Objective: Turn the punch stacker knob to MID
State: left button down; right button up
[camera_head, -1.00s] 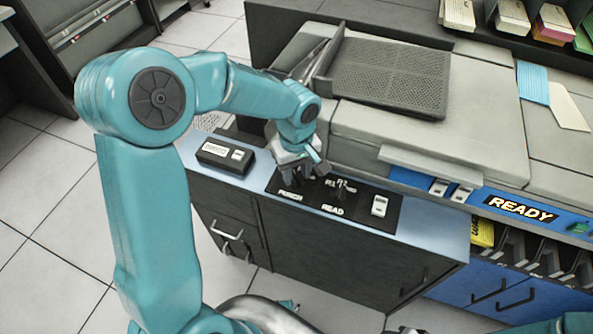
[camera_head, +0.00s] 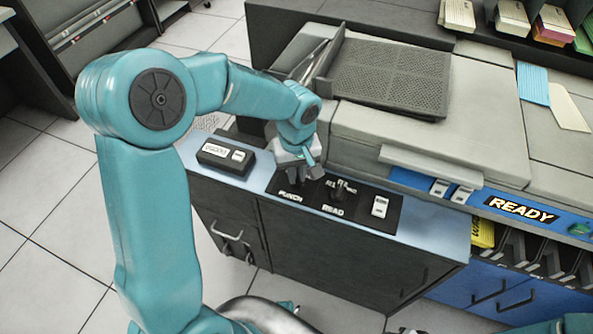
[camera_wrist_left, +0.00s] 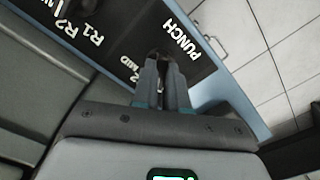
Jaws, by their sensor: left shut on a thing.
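My left gripper (camera_head: 301,176) reaches down onto the black control panel (camera_head: 362,216) beside the PUNCH label (camera_head: 291,196). In the left wrist view its fingers (camera_wrist_left: 161,62) are shut on the punch stacker knob (camera_wrist_left: 158,54), a small dark knob mostly hidden between the tips. The PUNCH label (camera_wrist_left: 180,40) is right of the fingers there, and the MID label (camera_wrist_left: 129,67) is to their left. Which mark the knob points at cannot be told. My right gripper is not in view.
A second dark knob (camera_head: 342,188) stands by the READ label. A small dark box (camera_head: 226,158) sits on the blue counter to the left. A grey machine with a perforated cover (camera_head: 390,75) rises behind.

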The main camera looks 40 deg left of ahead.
pick_arm(q)
jog(key=m, duration=0.4)
jog(key=shift+r+m, duration=0.1)
jog(key=shift+m, duration=0.2)
jog(key=m, duration=0.3)
jog(key=shift+m+p, duration=0.3)
jog(key=m, duration=0.3)
jog(key=shift+m+p, duration=0.3)
jog(key=shift+w+m+p, duration=0.1)
jog(key=shift+m+p, duration=0.3)
jog(key=shift+m, duration=1.5)
jog(key=c, duration=1.2)
grip_release()
jog(key=shift+o, duration=0.2)
notch_tip(320, 180, up, 16)
jog(key=p, duration=0.2)
jog(key=shift+r, duration=0.2)
